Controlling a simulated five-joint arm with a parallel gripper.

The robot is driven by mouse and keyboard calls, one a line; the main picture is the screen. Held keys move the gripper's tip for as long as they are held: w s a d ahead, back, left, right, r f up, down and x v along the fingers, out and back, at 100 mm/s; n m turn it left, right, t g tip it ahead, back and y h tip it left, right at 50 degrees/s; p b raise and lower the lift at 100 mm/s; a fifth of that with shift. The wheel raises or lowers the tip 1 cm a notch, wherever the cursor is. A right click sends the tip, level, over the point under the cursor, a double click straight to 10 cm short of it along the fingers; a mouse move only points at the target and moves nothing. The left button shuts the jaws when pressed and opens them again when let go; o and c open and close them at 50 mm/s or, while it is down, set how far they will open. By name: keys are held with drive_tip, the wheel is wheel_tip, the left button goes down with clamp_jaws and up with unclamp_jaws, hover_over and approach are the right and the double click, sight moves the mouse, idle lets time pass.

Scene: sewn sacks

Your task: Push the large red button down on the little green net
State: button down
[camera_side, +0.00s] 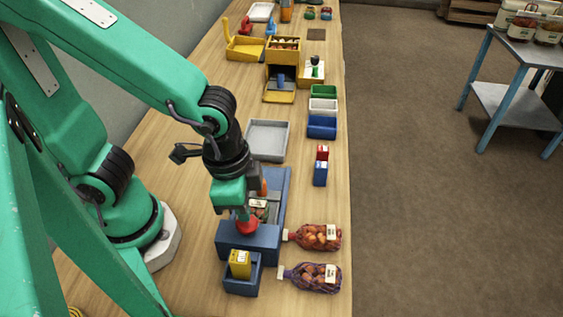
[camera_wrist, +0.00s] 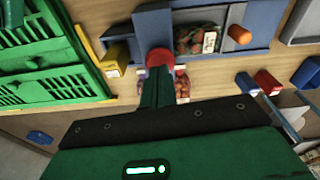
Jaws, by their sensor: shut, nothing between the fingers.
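The large red button (camera_side: 247,226) sits on the near end of the blue sealing device (camera_side: 270,240); it also shows in the wrist view (camera_wrist: 160,58). My gripper (camera_side: 238,212) is shut and empty, pointing down right at the button. In the wrist view its fingers (camera_wrist: 158,76) overlap the button's lower edge; I cannot tell whether they touch or press it. The little green net (camera_wrist: 194,38), with reddish contents and a white label, lies in the device beside the button; my gripper partly hides it in the side view (camera_side: 259,207). An orange cylinder (camera_wrist: 239,34) stands beside the net.
A yellow box (camera_side: 240,262) stands in a small blue bin in front of the device. Two red net sacks (camera_side: 318,237) (camera_side: 315,277) lie to the right. A grey tray (camera_side: 268,157) is behind, with small red and blue boxes (camera_side: 321,165) near the table's right edge.

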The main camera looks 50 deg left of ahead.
drive_tip(key=shift+f, duration=0.35)
drive_tip(key=shift+r, duration=0.15)
idle(0.3)
wheel_tip(320, 180, up, 8)
drive_tip(key=shift+s+a+f, duration=0.25)
idle(0.4)
idle(0.6)
drive_tip(key=w+a+r+n+t, duration=0.2)
drive_tip(key=a+n, duration=0.2)
drive_tip(key=a, duration=0.3)
drive_tip(key=w+a+r+n+t, duration=0.2)
drive_tip(key=w+a+r+n, duration=0.1)
drive_tip(key=a, duration=0.5)
drive_tip(key=shift+w+a+n+t+y, duration=0.15)
drive_tip(key=shift+n+t+y, duration=0.15)
drive_tip(key=shift+n+y, duration=0.1)
